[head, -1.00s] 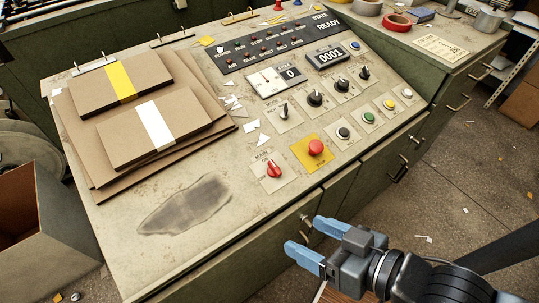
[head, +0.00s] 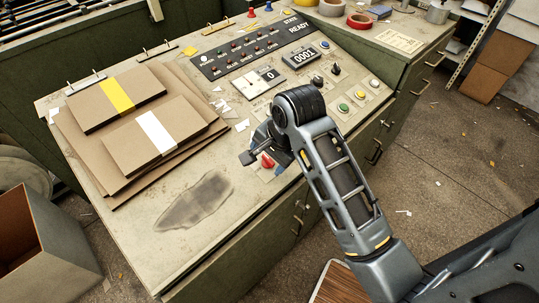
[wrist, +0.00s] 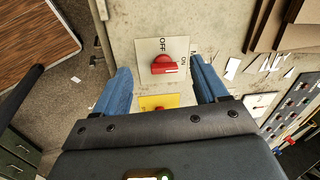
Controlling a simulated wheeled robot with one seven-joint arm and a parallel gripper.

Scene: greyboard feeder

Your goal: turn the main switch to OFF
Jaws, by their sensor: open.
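The main switch is a red rotary knob (wrist: 166,65) on a pale plate in the wrist view, with OFF lettered above it and ON to its right. Its white mark points right, towards ON. Part of the red knob (head: 267,161) also shows in the head view beside my wrist. My gripper (wrist: 161,67) is open, with one blue finger on either side of the switch plate and a gap to the knob on both sides. I cannot tell how far above the panel the fingertips are. In the head view my arm hides most of the gripper.
A yellow plate (wrist: 148,102) with a red button lies just below the switch in the wrist view, partly hidden by my gripper. Stacked greyboard (head: 120,135) covers the panel's left side. A bare worn patch (head: 195,203) lies in front of it.

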